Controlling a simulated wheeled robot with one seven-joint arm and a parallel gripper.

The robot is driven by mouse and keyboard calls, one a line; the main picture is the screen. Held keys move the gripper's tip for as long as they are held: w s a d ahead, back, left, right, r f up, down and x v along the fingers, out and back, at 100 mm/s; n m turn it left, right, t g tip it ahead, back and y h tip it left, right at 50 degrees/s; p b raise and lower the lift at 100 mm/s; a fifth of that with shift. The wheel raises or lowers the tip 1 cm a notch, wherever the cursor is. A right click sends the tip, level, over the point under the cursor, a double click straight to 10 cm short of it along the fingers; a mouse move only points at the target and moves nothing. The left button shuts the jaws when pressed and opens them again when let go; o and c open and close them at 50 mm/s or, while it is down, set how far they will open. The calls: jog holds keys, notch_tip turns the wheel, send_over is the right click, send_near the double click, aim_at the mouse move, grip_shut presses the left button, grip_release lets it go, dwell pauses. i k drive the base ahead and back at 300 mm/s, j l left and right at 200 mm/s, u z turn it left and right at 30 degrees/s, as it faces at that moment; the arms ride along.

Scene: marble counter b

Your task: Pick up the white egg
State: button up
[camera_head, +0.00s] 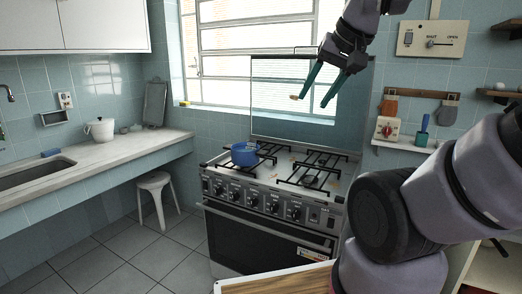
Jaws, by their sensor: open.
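My gripper (313,101) is raised above the stove, in front of its upright glass lid. Its two teal fingers are spread apart and point down to the left, with nothing seen between them. A small white rounded thing (500,86) on the wooden shelf at the far right may be the white egg, but it is too small to be sure. My gripper is well to the left of it. A small pale tan thing (294,97) shows just left of the fingertips; I cannot tell what it is.
The stove (275,185) carries a blue pot (244,153). A white lidded pot (100,129) stands on the marble counter (95,158), left. Right, a small shelf holds a red-and-white timer (387,130). The floor at left is clear.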

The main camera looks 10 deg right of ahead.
aim_at(500, 86)
jog(key=z, duration=1.85)
